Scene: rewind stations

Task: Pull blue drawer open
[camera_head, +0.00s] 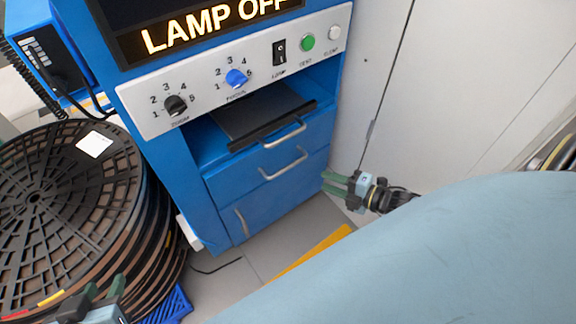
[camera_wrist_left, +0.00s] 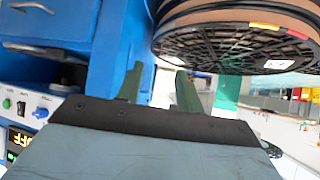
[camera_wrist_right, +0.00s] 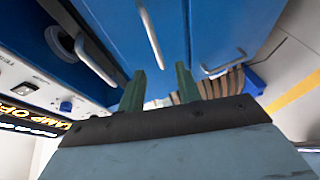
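The blue drawer (camera_head: 270,165) is in the blue cabinet, below a black tray (camera_head: 258,112), and looks shut. Its silver bar handle (camera_head: 284,164) is bare. My right gripper (camera_head: 325,182) is to the right of the cabinet front, apart from the handle, open and empty. In the right wrist view a bar handle (camera_wrist_right: 150,35) on a blue front shows beyond the open green fingers (camera_wrist_right: 158,80). My left gripper (camera_head: 98,288) is open and empty by the reels at the lower left. It also shows open in the left wrist view (camera_wrist_left: 158,85).
A stack of black and brown reels (camera_head: 70,190) stands left of the cabinet. A lower blue front has its own handle (camera_head: 241,222). A control panel (camera_head: 240,70) is above. A pale wall (camera_head: 450,100) is at right. Yellow floor marking (camera_head: 310,250) lies in front.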

